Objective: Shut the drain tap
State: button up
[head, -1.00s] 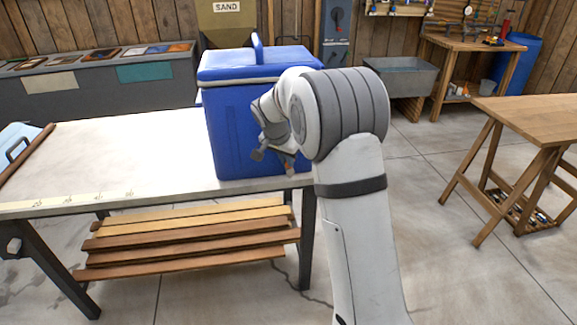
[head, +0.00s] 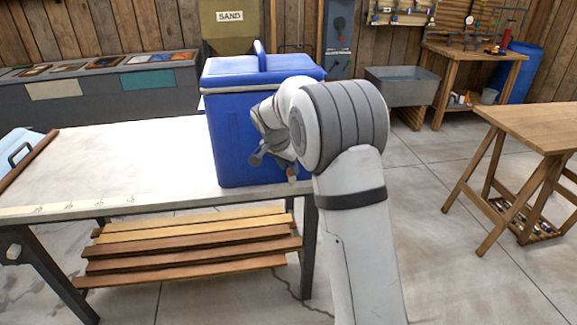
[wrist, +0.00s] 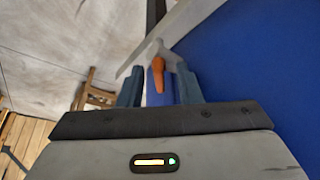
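A blue cooler box (head: 225,135) with a lid and handle stands upright near the right end of the workbench (head: 110,160). My arm hides part of the cooler's right side in the head view.
Wooden planks (head: 190,245) lie on a shelf under the workbench. A wooden trestle table (head: 535,130) stands to the right, with open floor between. A grey tub (head: 403,88) and a sand bin (head: 230,35) stand at the back.

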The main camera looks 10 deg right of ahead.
jog(key=shift+r, duration=0.1)
jog(key=v, duration=0.7)
jog(key=shift+s+r, duration=0.15)
jog(key=shift+r, duration=0.1)
jog(key=shift+a, duration=0.15)
